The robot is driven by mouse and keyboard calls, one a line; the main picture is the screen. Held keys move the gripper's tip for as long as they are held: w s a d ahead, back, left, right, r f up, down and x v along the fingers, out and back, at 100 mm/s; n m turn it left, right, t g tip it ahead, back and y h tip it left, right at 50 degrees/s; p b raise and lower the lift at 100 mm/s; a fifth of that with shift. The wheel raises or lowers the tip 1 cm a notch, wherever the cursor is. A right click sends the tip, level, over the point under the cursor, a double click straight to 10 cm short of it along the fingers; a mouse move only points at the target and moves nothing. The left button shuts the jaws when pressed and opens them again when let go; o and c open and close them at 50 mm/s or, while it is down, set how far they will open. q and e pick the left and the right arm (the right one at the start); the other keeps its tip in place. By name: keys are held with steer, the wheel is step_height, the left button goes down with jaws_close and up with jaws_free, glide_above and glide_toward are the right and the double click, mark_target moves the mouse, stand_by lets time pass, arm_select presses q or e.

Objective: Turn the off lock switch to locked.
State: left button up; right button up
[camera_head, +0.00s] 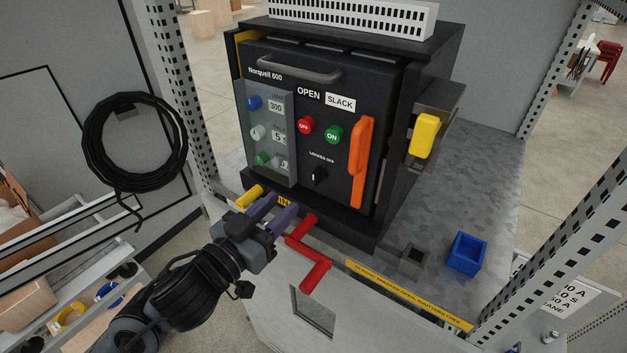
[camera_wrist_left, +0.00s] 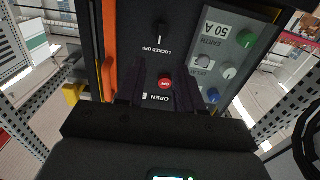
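The off lock switch (camera_head: 319,176) is a small black knob low on the black breaker's front, below the white "LOCKED OFF" lettering (camera_head: 321,156). Its grip stands roughly upright. In the left wrist view, which is upside down, the knob (camera_wrist_left: 160,36) and the lettering (camera_wrist_left: 157,51) show beyond the fingers. My left gripper (camera_head: 281,204) is in front of the breaker's lower part, to the lower left of the knob and apart from it. Its two dark fingers (camera_wrist_left: 157,92) are open and empty, with the red OFF button (camera_wrist_left: 165,84) seen between them.
Near the knob are an orange handle (camera_head: 361,165), a green ON button (camera_head: 334,135) and a clear cover (camera_head: 265,140) over dials. A red crank (camera_head: 308,250) and a yellow part (camera_head: 248,198) sit close to my left gripper. A blue box (camera_head: 467,254) stands right.

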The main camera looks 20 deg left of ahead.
mark_target(313, 176)
arm_select(q)
steer(key=p+x, duration=0.1)
steer(key=x, duration=0.8)
steer(key=shift+w+d+p, duration=0.15)
steer(key=shift+w+p, duration=0.2)
steer(key=shift+w, duration=0.05)
jaws_close()
